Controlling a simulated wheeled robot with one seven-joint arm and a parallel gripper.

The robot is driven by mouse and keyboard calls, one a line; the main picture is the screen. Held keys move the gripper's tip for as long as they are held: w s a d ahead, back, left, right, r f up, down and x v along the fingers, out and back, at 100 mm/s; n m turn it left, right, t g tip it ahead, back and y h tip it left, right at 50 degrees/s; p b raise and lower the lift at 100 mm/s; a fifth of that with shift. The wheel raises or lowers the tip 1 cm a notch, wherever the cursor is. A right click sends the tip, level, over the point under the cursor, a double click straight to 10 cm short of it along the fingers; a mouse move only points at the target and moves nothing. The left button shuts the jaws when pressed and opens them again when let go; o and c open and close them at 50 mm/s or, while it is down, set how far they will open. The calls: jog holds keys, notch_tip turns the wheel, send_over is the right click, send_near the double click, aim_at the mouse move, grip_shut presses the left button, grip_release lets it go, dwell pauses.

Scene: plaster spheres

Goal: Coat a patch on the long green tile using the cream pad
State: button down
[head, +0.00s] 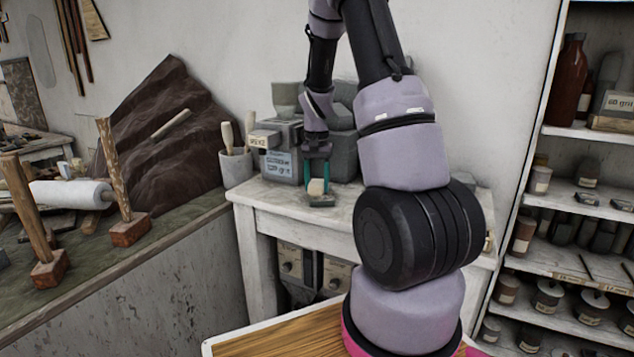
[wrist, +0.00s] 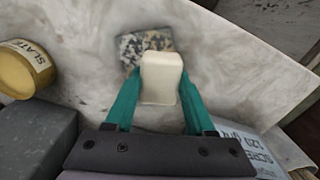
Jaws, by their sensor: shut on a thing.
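My gripper (head: 317,178) is low over the white bench top, pointing down. Its teal fingers (wrist: 160,78) are shut on the cream pad (wrist: 161,64), a small pale block, which also shows in the head view (head: 316,187). A small flat tile (wrist: 133,44) with dark, white and ochre speckles lies on the bench just beyond the pad in the wrist view. It looks dark green in the head view (head: 322,201). The pad hides part of the tile. I cannot tell whether they touch. No other green tile shows clearly.
A yellow jar (wrist: 24,68) labelled "SLATE" and a grey block (wrist: 38,135) stand on the bench at left in the wrist view. A labelled grey box (head: 281,163) and grey blocks stand close to my gripper. A pot of tools (head: 236,168) is left of them.

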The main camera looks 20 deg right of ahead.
jog(key=shift+f, duration=0.1)
jog(key=shift+s+a, duration=0.55)
jog(key=shift+s, duration=0.2)
jog(key=shift+w+d, duration=1.1)
jog(key=shift+w, duration=0.3)
jog(key=shift+s+a, duration=0.55)
jog(key=shift+s, duration=0.15)
jog(key=shift+s+a, duration=0.55)
jog(key=shift+s, duration=0.2)
jog(key=shift+w+d, duration=0.55)
jog(key=shift+w, duration=0.2)
jog(key=shift+w+d, duration=0.55)
jog(key=shift+w, duration=0.2)
